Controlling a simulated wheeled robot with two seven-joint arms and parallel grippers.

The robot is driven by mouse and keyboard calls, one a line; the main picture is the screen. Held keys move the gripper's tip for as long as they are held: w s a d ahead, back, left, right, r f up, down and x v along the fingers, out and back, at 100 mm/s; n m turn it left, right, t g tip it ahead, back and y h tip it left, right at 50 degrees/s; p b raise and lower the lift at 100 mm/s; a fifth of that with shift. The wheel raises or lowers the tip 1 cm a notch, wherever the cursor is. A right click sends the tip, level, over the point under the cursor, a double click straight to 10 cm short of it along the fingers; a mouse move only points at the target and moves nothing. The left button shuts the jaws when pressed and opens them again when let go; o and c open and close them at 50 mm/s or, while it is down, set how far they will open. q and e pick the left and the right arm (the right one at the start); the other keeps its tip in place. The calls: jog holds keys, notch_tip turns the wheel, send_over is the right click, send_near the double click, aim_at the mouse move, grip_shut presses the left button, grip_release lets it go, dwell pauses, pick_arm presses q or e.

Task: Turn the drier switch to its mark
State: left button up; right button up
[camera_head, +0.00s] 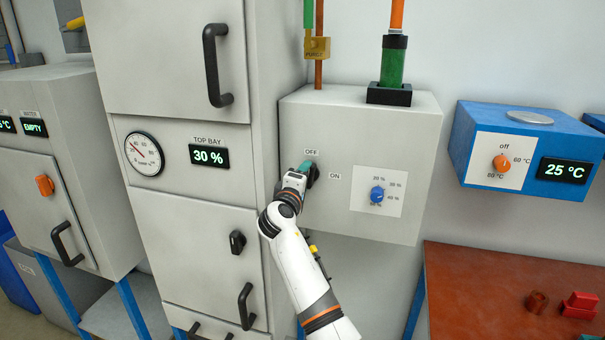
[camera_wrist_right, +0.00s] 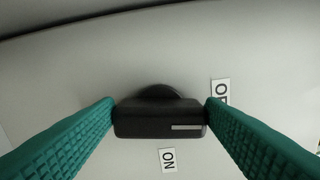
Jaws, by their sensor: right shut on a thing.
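The drier switch (camera_head: 315,172) is a black bar knob on the front of the grey box (camera_head: 400,140). An OFF label (camera_head: 312,152) is above it and an ON label (camera_head: 335,176) is to its right. My right gripper (camera_head: 309,170) is at the knob. In the right wrist view its teal fingers are shut on the knob (camera_wrist_right: 160,118), one at each end of the bar. A white line (camera_wrist_right: 186,127) shows on the bar's right end, on the OFF label (camera_wrist_right: 220,92) side. The ON label (camera_wrist_right: 168,160) is below the bar. My left gripper is out of view.
A blue dial (camera_head: 377,195) on a white plate is right of the switch. A tall grey cabinet (camera_head: 180,215) stands close at left. A blue unit (camera_head: 525,150) reading 25 °C is at right, above a red-brown bench top (camera_head: 480,290).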

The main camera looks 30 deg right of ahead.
jog(key=shift+d+r+n+p, duration=0.2)
jog(key=shift+n+p, duration=0.25)
jog(key=shift+n, duration=0.35)
jog(key=o, duration=0.9)
jog(key=shift+d+f, duration=0.1)
jog(key=shift+o, duration=0.4)
jog(key=shift+d+f, duration=0.1)
jog(key=shift+f, duration=0.05)
jog(key=b+v, duration=0.3)
jog(key=v, duration=0.9)
jog(key=shift+b, duration=0.3)
jog(key=shift+w+f, duration=0.1)
